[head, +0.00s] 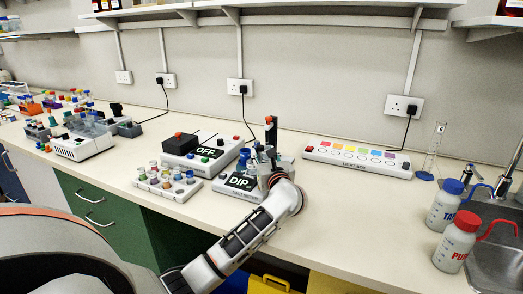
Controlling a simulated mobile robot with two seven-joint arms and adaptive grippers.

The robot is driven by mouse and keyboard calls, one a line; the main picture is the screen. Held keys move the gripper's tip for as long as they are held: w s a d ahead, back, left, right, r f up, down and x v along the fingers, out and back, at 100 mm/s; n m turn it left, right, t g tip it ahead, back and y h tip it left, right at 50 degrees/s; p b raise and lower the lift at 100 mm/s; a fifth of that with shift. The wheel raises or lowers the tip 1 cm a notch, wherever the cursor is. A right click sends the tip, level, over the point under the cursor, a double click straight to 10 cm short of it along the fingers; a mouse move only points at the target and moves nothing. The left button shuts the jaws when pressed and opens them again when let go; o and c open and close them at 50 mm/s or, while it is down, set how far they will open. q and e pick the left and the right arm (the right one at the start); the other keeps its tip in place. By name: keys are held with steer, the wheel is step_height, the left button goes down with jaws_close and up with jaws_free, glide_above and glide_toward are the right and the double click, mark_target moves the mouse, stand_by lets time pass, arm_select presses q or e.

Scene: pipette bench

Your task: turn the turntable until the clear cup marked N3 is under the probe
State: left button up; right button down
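My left gripper (264,168) is over the right part of the salt meter (239,182), whose display reads DIP. Its wrist and fingers cover much of what stands there, and I cannot tell if it is open or shut, or touching anything. A dark upright post (271,132), possibly the probe's stand, rises just behind the gripper. The turntable and the clear cup marked N3 cannot be made out; they may be hidden by the gripper. Small blue-topped items show just left of the gripper. My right gripper is not in view.
A grey device reading OFF (205,153) and a rack of capped vials (166,182) stand to the left. A light box (356,158) lies behind right. Wash bottles (455,243) stand by the sink (497,258). The bench front right of my arm is clear.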

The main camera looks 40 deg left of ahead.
arm_select(q)
steer(key=v, duration=0.7)
steer(key=shift+s+d, duration=0.25)
